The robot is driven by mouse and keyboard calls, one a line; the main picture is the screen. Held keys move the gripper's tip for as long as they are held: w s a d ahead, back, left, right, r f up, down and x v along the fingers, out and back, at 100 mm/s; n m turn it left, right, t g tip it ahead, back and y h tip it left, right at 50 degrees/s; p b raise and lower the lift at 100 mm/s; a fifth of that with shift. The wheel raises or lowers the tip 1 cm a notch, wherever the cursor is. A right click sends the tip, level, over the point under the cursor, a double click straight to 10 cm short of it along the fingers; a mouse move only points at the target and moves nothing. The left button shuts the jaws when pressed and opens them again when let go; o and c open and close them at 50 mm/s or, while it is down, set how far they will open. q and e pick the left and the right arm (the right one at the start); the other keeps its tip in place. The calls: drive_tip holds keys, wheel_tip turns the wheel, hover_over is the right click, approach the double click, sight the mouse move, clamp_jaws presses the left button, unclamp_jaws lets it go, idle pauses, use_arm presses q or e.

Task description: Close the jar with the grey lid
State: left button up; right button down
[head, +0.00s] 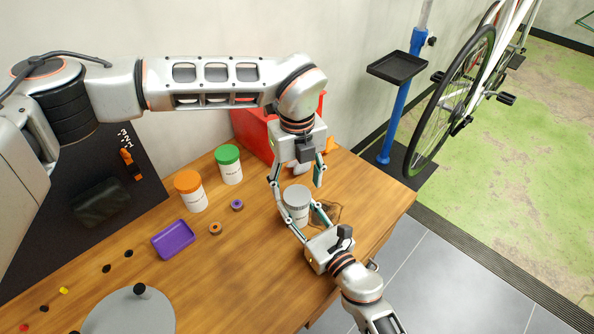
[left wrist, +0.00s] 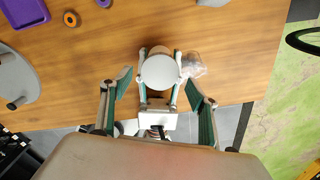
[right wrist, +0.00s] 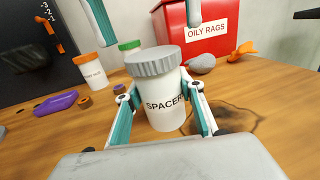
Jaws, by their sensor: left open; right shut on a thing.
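A white jar (right wrist: 165,108) labelled SPACERS stands upright on the wooden table, and it also shows in the head view (head: 298,213). The ribbed grey lid (right wrist: 153,62) sits on its mouth with no clear gap; I cannot tell how tight it is. The lid's flat top faces up in the left wrist view (left wrist: 160,71). My right gripper (head: 303,217) is shut on the jar's body from the front, one finger on each side. My left gripper (head: 296,180) is open and points down above the lid, its fingers spread wide to either side.
An orange-lidded jar (head: 190,192) and a green-lidded jar (head: 229,165) stand to the left. A red OILY RAGS box (right wrist: 208,30) is behind. A purple tray (head: 173,240) and small rings lie left. A dark stain (right wrist: 237,121) marks the table right of the jar.

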sight(297, 195)
use_arm(q)
drive_tip(key=shift+f, duration=1.5)
drive_tip(key=c, duration=1.1)
drive_tip(key=m, duration=0.3)
drive_tip(key=shift+m, duration=0.4)
drive_tip(key=m, duration=0.5)
drive_tip(key=shift+m, duration=0.3)
drive_tip(key=m, duration=0.9)
drive_tip(key=shift+m, duration=0.3)
drive_tip(key=o, duration=1.3)
